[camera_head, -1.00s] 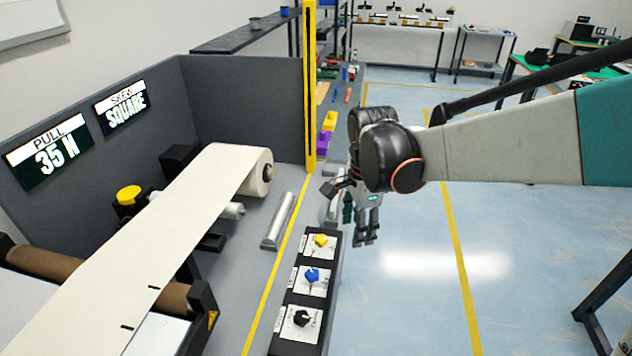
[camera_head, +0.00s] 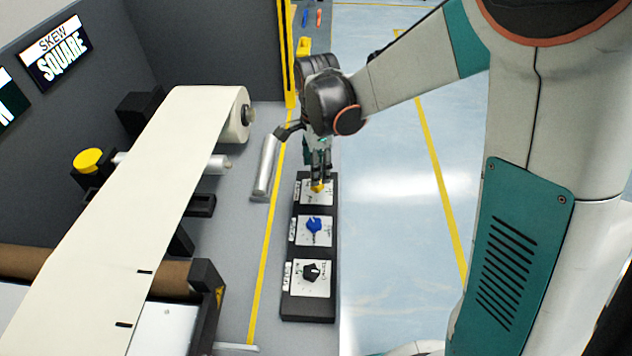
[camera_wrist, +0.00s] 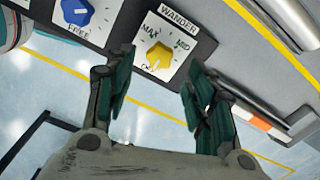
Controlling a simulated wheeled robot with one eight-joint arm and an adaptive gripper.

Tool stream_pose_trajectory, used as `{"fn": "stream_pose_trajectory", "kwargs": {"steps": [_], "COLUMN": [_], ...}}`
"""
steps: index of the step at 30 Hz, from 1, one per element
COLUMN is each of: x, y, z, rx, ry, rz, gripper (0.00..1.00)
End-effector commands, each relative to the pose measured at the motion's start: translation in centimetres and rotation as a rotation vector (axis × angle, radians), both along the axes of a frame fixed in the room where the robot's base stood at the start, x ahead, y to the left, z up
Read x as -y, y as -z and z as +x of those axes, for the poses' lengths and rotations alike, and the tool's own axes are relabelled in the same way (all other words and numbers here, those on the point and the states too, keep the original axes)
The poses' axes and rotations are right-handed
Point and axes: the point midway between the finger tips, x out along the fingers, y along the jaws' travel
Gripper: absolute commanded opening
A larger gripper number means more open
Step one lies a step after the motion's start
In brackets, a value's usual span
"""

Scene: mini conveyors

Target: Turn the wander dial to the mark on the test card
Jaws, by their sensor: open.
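The wander dial (camera_wrist: 159,55) is a yellow knob on a white plate marked WANDER, with MAX and MID legible in the wrist view; which way its pointer faces is hard to tell. In the head view the yellow dial (camera_head: 318,187) is at the far end of the dark dial panel (camera_head: 309,312). My gripper (camera_head: 320,176) is just above it, fingers downward, partly hiding it. In the wrist view my gripper (camera_wrist: 158,72) is open and empty, with a finger to each side of the knob. I see no test card that I can identify.
A blue dial (camera_head: 313,225) and a black dial (camera_head: 311,272) sit nearer on the same panel. A white web (camera_head: 130,200) runs over rollers at left. The floor right of the panel is clear.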

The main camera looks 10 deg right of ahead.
Motion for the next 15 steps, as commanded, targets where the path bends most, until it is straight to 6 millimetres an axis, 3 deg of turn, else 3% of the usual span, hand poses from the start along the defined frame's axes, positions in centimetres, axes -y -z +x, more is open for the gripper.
{"fn": "stream_pose_trajectory", "kwargs": {"steps": [1, 6, 15], "x": [0.0, 0.0, 0.0], "y": [1.3, 3.7, 5.1], "z": [0.0, 0.0, 0.0], "rx": [0.000, 0.000, 0.000], "ry": [0.000, 0.000, 0.000], "rz": [0.000, 0.000, 0.000], "gripper": [0.50, 0.50, 0.50]}}
